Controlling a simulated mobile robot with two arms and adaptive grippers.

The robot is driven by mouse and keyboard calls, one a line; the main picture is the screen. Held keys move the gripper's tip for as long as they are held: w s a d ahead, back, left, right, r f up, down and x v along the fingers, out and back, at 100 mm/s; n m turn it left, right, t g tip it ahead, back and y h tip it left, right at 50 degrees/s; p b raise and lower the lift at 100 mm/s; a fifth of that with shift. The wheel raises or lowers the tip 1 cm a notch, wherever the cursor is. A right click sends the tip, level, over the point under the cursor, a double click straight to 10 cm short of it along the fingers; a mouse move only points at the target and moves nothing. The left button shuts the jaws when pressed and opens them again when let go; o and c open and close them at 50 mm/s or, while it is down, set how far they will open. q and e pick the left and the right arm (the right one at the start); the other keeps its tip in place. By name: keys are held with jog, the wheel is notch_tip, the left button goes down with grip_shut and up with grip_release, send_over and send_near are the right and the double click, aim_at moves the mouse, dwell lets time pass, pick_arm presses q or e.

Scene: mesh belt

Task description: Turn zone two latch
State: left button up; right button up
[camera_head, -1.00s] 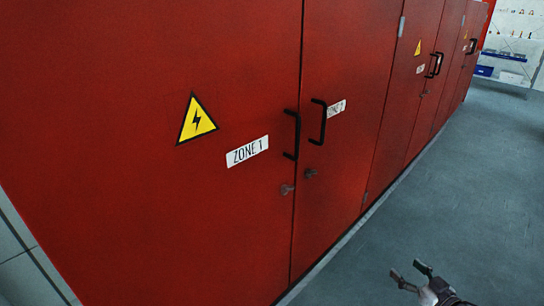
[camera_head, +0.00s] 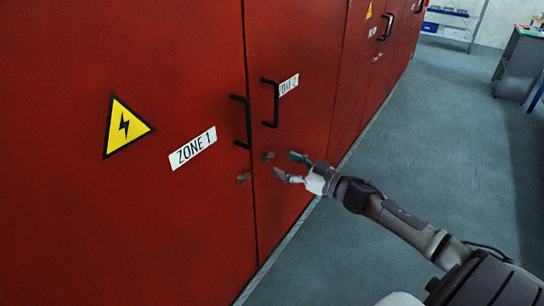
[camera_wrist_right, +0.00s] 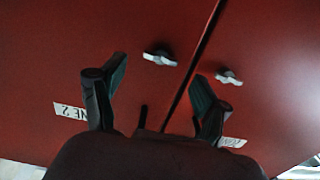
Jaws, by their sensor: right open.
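The zone two latch (camera_head: 268,156) is a small grey turn knob on the red right-hand door, below its black handle. It also shows in the right wrist view (camera_wrist_right: 160,58), beyond the fingertips and apart from them. My right gripper (camera_head: 289,166) is open and empty, just to the right of the latch in the head view. Its two fingers also show spread in the right wrist view (camera_wrist_right: 158,82). The similar zone one latch (camera_head: 243,178) sits on the left door across the seam. My left gripper is out of view.
Black handles stand out from the zone one door (camera_head: 243,122) and the zone two door (camera_head: 272,103). A zone one label (camera_head: 193,148) and a yellow warning sign (camera_head: 126,127) are on the left door. The grey floor (camera_head: 430,150) at right is clear.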

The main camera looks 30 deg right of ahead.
aim_at(271, 158)
jog(key=x, duration=0.3)
jog(key=shift+w+a+r+p, duration=0.15)
jog(key=shift+w+a+p, duration=0.05)
jog(key=shift+w+p, duration=0.15)
jog(key=shift+w+a, duration=0.25)
jog(key=shift+w, duration=0.35)
jog(key=c, duration=1.2)
jog(key=shift+o, duration=0.2)
